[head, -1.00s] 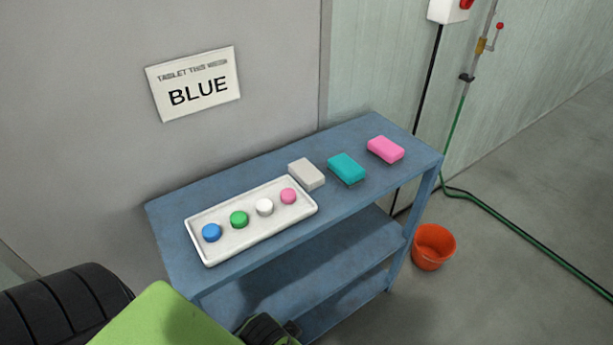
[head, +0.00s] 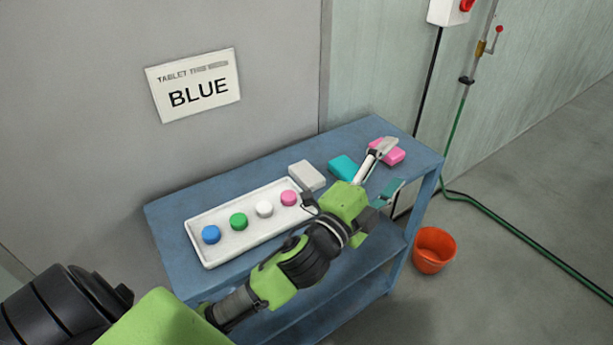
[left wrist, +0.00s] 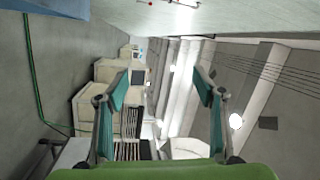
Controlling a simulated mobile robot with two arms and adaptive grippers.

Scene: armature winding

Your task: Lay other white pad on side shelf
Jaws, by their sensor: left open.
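A pale grey-white pad (head: 307,174) lies on the blue side shelf (head: 365,128), just right of the tray. It is the only whitish pad I see. A teal pad (head: 342,166) and a pink pad (head: 396,154) lie to its right, both partly covered by my gripper. My left gripper (head: 388,168) is open and in front of the right end of the shelf top in the head view; its exact height is unclear. In the left wrist view its two teal-lined fingers (left wrist: 161,88) are wide apart with nothing between them. My right gripper is out of view.
A white tray (head: 207,252) with blue, green, white and pink tablets takes up the shelf's left part. An orange bucket (head: 435,250) stands on the floor at right. A sign reading BLUE (head: 196,84) hangs on the wall behind. A green hose (head: 520,243) crosses the floor.

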